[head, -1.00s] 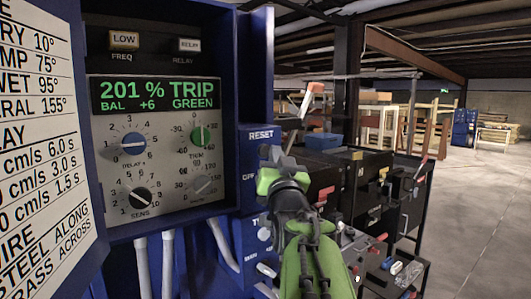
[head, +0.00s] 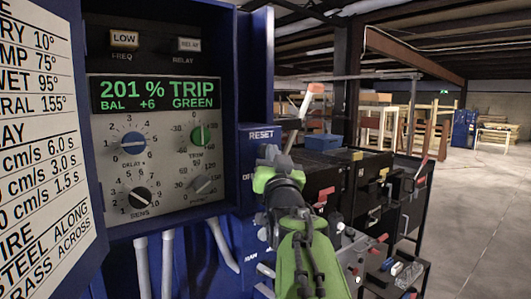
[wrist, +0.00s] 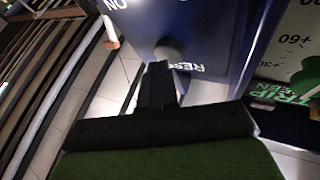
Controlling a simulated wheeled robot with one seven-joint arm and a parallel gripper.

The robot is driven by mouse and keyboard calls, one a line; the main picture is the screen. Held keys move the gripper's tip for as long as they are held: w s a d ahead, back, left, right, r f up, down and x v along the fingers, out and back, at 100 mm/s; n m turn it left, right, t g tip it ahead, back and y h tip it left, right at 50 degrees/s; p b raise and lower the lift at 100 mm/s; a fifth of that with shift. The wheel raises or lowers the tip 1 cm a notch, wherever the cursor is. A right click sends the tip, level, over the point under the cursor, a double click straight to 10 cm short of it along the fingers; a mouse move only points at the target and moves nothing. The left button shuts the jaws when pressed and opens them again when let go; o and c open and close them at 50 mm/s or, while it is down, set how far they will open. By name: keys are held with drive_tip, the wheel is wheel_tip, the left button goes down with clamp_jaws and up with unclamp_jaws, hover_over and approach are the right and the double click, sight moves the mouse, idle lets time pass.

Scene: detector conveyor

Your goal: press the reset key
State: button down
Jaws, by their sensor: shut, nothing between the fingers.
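The blue side panel carries a RESET label (head: 261,135), which also shows upside down in the wrist view (wrist: 186,68). The round grey reset key (wrist: 168,50) is on this panel beside the label in the wrist view. My gripper (head: 269,156) is shut and empty, in front of the panel just below the label. In the wrist view its dark fingertips (wrist: 158,68) reach close to the key and overlap its edge; I cannot tell whether they touch.
The detector display (head: 155,95) reads 201 % TRIP, BAL +6, GREEN. Other controls lie lower on the blue panel. Dark cabinets (head: 345,175) stand to the right; open floor is farther right.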

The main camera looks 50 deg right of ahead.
drive_tip(key=shift+w, duration=0.3)
idle(0.6)
drive_tip(key=shift+s+a+b, duration=0.15)
drive_tip(key=shift+s+b, duration=0.6)
drive_tip(key=shift+s, duration=0.15)
drive_tip(key=s+b, duration=0.1)
drive_tip(key=s, duration=0.1)
drive_tip(key=s+a+b, duration=0.1)
drive_tip(key=s+b, duration=0.1)
drive_tip(key=s, duration=0.1)
drive_tip(key=shift+w, duration=0.1)
idle(0.5)
